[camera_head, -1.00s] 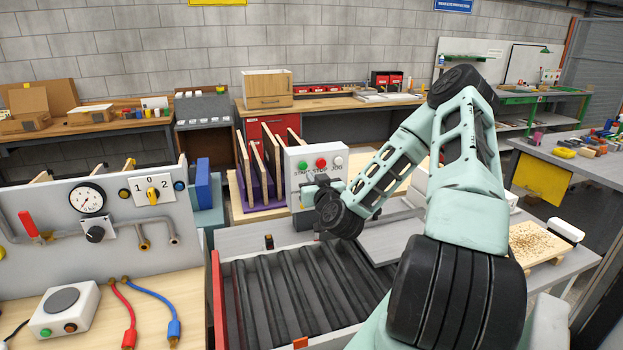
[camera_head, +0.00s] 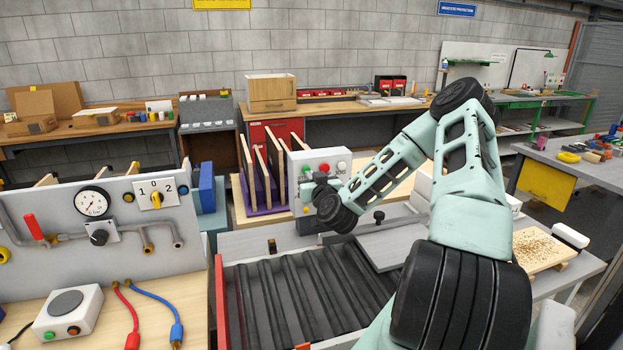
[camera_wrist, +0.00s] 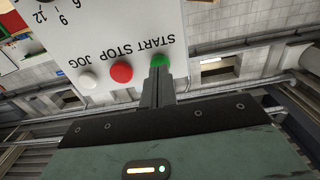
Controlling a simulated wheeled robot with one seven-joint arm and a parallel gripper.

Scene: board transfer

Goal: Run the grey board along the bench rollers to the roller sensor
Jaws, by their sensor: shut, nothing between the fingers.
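My gripper (camera_head: 308,189) is at the front of the white control box (camera_head: 325,160), at its left side. In the wrist view its fingers (camera_wrist: 158,78) are together, with the tips over the lower part of the green START button (camera_wrist: 161,60); I cannot tell whether they touch it. The red STOP button (camera_wrist: 121,72) and white JOG button (camera_wrist: 87,79) are beside it. The bench rollers (camera_head: 285,300) run below the arm. A flat grey panel (camera_head: 392,247), perhaps the grey board, lies right of them. A small dark block (camera_head: 271,245) behind the rollers may be the roller sensor.
A rack with upright wooden boards (camera_head: 250,180) stands left of the control box. A gauge panel (camera_head: 60,225) and red and blue hoses are at the left. A black knob (camera_head: 379,217) stands behind the grey panel. My arm covers part of the right side.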

